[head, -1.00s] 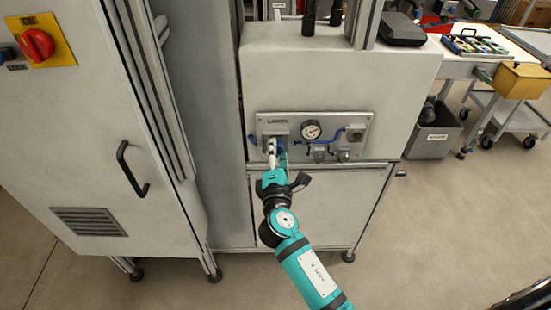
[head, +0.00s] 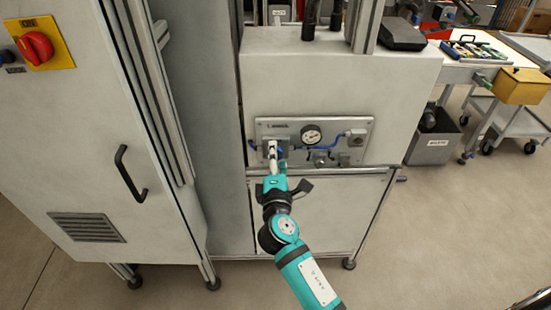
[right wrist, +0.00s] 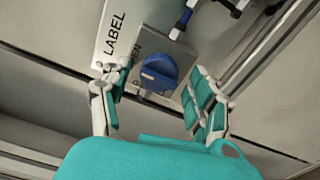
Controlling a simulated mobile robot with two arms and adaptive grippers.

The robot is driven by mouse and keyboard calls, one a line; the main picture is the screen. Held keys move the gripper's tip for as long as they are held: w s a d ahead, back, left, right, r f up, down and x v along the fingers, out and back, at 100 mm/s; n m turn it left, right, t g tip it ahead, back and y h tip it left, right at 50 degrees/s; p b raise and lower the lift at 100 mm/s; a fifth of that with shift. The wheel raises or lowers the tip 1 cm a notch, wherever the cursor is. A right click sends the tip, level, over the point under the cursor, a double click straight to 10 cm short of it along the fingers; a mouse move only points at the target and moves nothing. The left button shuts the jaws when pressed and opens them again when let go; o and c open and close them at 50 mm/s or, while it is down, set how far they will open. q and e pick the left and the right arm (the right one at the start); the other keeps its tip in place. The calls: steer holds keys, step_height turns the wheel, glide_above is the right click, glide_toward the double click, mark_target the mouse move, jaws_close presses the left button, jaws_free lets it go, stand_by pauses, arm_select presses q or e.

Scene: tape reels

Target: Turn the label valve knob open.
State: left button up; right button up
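The label valve has a blue round knob (right wrist: 158,73) on a grey block beside a white plate reading LABEL, seen in the right wrist view. The block's lettering is partly covered by the knob. My right gripper (right wrist: 157,98) is open, with one teal-padded finger on each side of the knob's near side. I see gaps between the pads and the knob. In the head view my right gripper (head: 273,150) reaches up to the left part of the valve panel (head: 342,126) and largely hides the knob. My left gripper is not in view.
A pressure gauge (head: 311,134), blue tubing and small fittings sit on the panel right of the gripper. A tall cabinet (head: 90,140) with a red switch (head: 35,48) stands at left. A bin (head: 433,138) and a bench with a yellow box (head: 522,86) stand at right.

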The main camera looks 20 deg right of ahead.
steer(key=v, duration=1.2)
stand_by(0.4)
